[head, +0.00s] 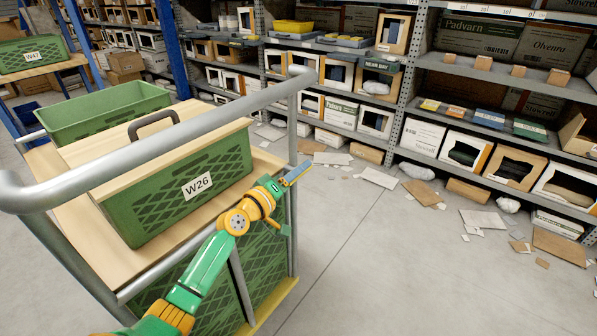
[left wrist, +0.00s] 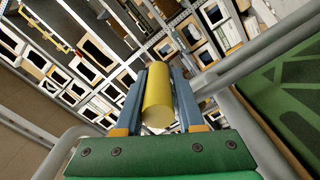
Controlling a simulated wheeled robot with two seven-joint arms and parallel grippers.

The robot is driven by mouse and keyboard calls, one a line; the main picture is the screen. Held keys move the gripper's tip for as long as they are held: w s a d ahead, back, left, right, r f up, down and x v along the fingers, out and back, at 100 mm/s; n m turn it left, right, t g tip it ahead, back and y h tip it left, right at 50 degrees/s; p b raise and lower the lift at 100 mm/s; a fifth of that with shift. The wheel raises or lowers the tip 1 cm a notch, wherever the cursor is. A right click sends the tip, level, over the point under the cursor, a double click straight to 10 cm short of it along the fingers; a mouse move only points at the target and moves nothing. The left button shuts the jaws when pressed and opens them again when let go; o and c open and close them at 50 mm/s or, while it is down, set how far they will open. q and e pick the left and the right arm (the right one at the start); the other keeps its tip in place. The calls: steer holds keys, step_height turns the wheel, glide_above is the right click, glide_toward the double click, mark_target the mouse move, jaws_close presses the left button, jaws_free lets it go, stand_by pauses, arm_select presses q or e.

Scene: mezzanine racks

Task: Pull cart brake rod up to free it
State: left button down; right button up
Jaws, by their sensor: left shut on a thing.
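The cart's silver push handle (head: 215,128) crosses the near left of the head view, above the cart's wooden top (head: 72,205). My left gripper (head: 296,173) is at the cart's right side, beside the silver corner post, with its blue fingers pointing up and right. In the left wrist view, my left gripper (left wrist: 159,72) is shut on a yellow cylinder, which looks like the brake rod (left wrist: 158,98). The rod lies lengthwise between the two blue fingers. The rod is not clearly visible in the head view, and its lower end is hidden. My right gripper is not in view.
A lidded green crate marked W26 (head: 150,205) and an open green crate (head: 100,112) stand on the cart. Racks with boxes (head: 470,150) line the back and right. Cardboard scraps (head: 425,192) litter the floor near the racks. The grey floor (head: 370,280) right of the cart is clear.

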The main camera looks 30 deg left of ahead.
arm_select(q)
step_height(320, 180, up, 6)
steer(key=p, duration=0.5)
steer(key=shift+a+f, duration=0.1)
steer(key=shift+a, duration=0.05)
steer(key=c, duration=0.6)
jaws_free()
steer(key=shift+w, duration=0.1)
steer(key=shift+f, duration=0.1)
steer(key=shift+s, duration=0.6)
steer(key=s, duration=0.6)
steer(key=shift+a, duration=0.15)
